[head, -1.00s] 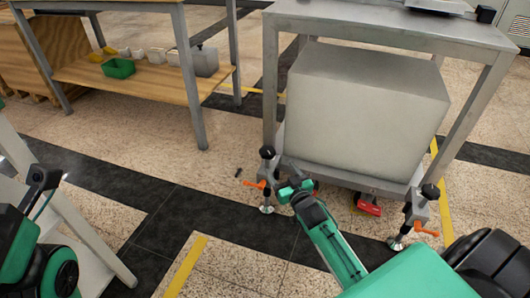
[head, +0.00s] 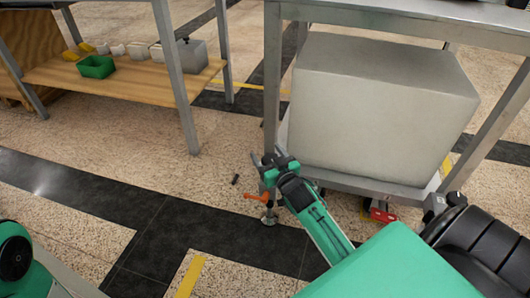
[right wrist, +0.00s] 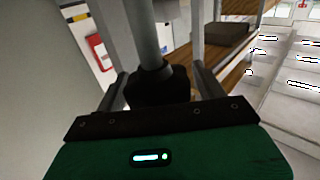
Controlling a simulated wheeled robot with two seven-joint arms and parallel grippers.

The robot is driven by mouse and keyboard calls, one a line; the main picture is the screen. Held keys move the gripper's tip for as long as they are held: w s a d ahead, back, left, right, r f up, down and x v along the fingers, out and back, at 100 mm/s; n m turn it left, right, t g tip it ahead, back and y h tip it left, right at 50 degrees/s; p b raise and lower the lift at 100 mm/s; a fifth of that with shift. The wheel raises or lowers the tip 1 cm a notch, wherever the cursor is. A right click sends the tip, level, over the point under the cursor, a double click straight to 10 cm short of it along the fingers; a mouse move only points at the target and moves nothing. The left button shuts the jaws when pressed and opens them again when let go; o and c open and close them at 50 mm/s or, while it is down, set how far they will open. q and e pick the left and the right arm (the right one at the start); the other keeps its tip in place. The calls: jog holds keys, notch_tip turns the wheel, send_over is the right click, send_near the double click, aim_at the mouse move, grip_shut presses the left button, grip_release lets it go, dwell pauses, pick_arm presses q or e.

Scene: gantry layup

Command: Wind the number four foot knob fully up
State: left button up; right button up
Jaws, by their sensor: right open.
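The metal-framed table (head: 400,12) stands on screw feet. Its near-left foot (head: 268,218) has an orange lever (head: 257,197) and a round pad on the floor. My right gripper (head: 268,162) is at the top of this foot and hides its knob in the head view. In the right wrist view, a black ribbed knob (right wrist: 160,86) under a grey post sits between the two open fingers (right wrist: 160,92). Contact with the fingers cannot be told. No number is readable. My left gripper is out of view.
A big grey block (head: 380,105) fills the space under the tabletop, close to my right arm. A red item (head: 381,211) is low under the frame. A small dark piece (head: 235,179) lies on the floor. A wooden bench (head: 120,85) stands at the back left.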

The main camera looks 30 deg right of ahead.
jog(key=c, duration=1)
